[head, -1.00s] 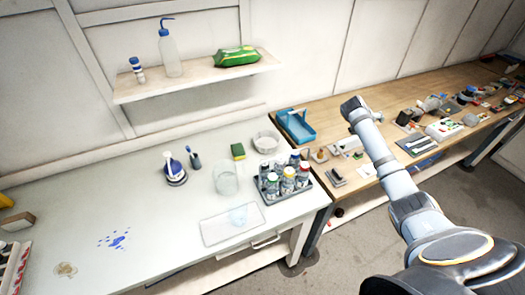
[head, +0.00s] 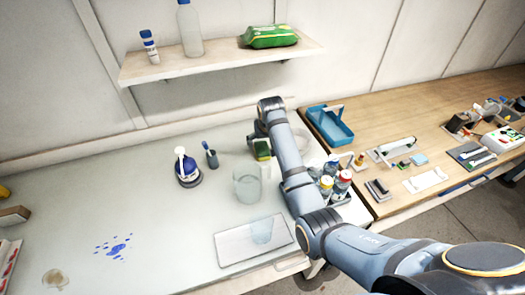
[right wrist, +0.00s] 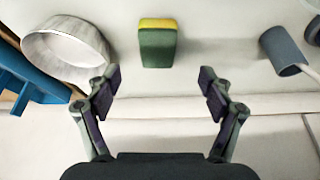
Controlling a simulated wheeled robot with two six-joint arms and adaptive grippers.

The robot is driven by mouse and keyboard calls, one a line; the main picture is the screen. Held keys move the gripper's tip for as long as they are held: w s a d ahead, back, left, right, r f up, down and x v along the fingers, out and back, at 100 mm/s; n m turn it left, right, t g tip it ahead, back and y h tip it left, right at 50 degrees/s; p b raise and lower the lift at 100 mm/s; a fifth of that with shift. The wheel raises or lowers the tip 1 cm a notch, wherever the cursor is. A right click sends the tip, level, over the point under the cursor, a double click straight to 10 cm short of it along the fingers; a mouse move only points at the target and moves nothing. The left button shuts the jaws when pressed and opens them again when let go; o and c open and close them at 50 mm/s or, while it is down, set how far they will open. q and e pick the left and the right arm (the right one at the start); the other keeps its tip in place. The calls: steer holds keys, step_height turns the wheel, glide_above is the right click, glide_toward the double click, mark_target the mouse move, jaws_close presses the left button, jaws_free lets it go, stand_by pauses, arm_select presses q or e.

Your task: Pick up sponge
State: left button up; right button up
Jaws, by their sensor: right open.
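The sponge (head: 262,151), green with a yellow layer, stands on the white bench towards the wall. In the right wrist view the sponge (right wrist: 157,46) is upright and centred just beyond the fingertips. My right gripper (right wrist: 158,78) is open and empty, one finger to each side of the sponge's line, apart from it. In the head view my right gripper (head: 256,138) is partly hidden behind my arm, close by the sponge. My left gripper is not in view.
A white bowl (right wrist: 66,46) and a grey cup (right wrist: 283,52) flank the sponge. A glass beaker (head: 247,185) and a bottle rack (head: 335,185) stand nearer the front, the rack partly behind my arm. A shelf (head: 220,62) overhangs the back of the bench.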

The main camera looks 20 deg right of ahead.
mark_target(262, 148)
steer(key=shift+x, duration=0.9)
steer(key=shift+w+a+f, duration=0.15)
steer(key=shift+w+f, duration=0.25)
steer(key=shift+w, duration=0.25)
steer(key=shift+w+d+f+p, duration=0.2)
steer(key=shift+f+p, duration=0.15)
steer(key=shift+f, duration=0.1)
steer(key=shift+w+d+f+p, duration=0.2)
steer(key=shift+f+p, duration=0.1)
steer(key=shift+f, duration=0.1)
steer(key=x, duration=0.3)
steer(key=shift+f, duration=0.25)
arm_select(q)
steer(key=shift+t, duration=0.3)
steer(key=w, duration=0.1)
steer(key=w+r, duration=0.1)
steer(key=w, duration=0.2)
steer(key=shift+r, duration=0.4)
arm_select(e)
steer(key=c, duration=0.8)
